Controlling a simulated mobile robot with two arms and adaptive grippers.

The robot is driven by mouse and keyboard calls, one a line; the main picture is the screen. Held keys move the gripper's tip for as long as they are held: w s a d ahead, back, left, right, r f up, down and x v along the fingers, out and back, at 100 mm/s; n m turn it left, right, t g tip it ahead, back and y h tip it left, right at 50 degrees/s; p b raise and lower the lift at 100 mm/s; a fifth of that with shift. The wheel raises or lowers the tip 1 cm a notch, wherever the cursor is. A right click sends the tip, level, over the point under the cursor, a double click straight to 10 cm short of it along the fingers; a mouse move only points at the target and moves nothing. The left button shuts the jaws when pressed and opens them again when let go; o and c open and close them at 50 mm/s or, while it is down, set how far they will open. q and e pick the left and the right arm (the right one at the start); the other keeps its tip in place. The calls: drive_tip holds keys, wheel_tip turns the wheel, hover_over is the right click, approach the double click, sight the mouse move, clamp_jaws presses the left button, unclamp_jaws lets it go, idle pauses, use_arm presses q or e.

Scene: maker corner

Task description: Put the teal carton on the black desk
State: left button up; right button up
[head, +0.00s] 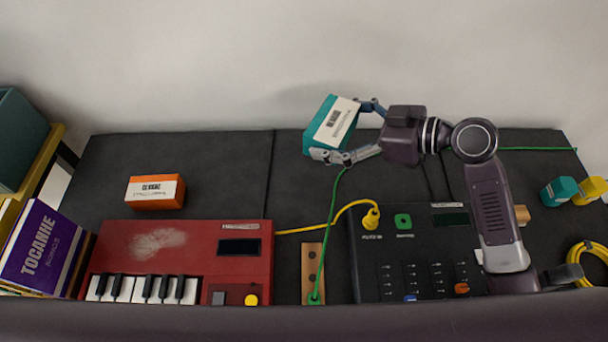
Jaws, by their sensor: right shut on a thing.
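The teal carton (319,124) with a white label is in the upper middle of the head view. My right gripper (345,133) is shut on it, with one finger at its top right and one along its lower edge. The carton is tilted and appears to be above the rear part of the black desk (220,160); I cannot tell whether it touches the desk. My left gripper is not in view.
An orange carton (155,192) lies left on the desk. A red keyboard (185,250), a wooden strip (312,270) and a black mixer (400,255) line the front. Green and yellow cables (345,208) cross the middle. Teal and yellow plugs (560,191) lie right.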

drive_tip(key=w+a+r+b, duration=0.1)
drive_tip(key=w+a, duration=0.2)
drive_tip(key=a, duration=0.3)
drive_tip(key=g, duration=0.1)
hover_over(300, 175)
drive_tip(key=shift+n+y, duration=0.3)
drive_tip(key=shift+n, duration=0.1)
wheel_tip(300, 175, down, 15)
drive_tip(key=shift+r+p, duration=0.15)
drive_tip(key=shift+p, duration=0.15)
drive_tip(key=shift+f, duration=2.4)
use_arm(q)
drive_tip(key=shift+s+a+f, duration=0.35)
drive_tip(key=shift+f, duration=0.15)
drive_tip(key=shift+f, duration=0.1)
use_arm(e)
drive_tip(key=shift+f, duration=0.15)
drive_tip(key=o, duration=1.2)
drive_tip(key=shift+c, duration=0.2)
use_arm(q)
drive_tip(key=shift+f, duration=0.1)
